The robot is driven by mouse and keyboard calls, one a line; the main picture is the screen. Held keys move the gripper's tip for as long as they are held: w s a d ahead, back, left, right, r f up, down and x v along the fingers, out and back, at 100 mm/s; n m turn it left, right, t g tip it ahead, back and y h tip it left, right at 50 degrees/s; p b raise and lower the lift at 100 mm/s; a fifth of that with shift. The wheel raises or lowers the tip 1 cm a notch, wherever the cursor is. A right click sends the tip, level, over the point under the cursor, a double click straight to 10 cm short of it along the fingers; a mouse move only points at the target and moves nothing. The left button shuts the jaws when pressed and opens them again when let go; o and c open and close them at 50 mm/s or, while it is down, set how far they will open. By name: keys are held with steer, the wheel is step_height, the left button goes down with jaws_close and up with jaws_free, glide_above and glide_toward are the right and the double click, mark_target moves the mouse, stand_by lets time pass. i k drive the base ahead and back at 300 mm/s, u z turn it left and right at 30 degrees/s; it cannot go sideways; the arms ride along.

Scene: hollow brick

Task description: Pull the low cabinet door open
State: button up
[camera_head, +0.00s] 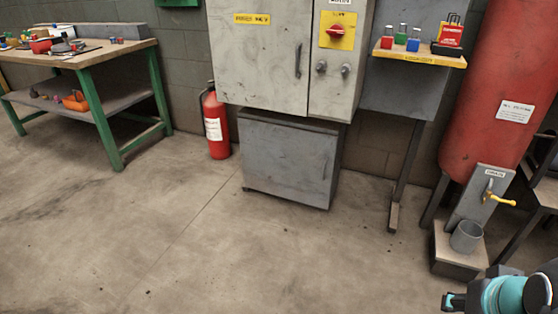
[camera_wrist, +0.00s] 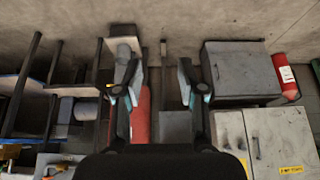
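The low cabinet (camera_head: 285,165) is a grey box on the floor below a larger wall cabinet. Its door (camera_head: 280,172) looks shut, with a slim vertical handle (camera_head: 325,168) near the right edge. In the wrist view, which is upside down, the low cabinet (camera_wrist: 243,72) is right of my gripper (camera_wrist: 159,78). My gripper is open and empty, its two fingers wide apart, and is away from the cabinet. In the head view only part of my arm shows at the bottom right, and the gripper is out of frame.
A red extinguisher (camera_head: 217,125) stands just left of the low cabinet. A post with a small shelf (camera_head: 420,56) and a red tank (camera_head: 500,80) with a drain tap are to the right. A green-legged workbench (camera_head: 102,110) is at left. The floor in front is clear.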

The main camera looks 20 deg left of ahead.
mark_target(302, 159)
steer(key=k, duration=0.6)
steer(key=u, duration=0.6)
steer(key=i, duration=1.5)
steer(key=z, duration=0.55)
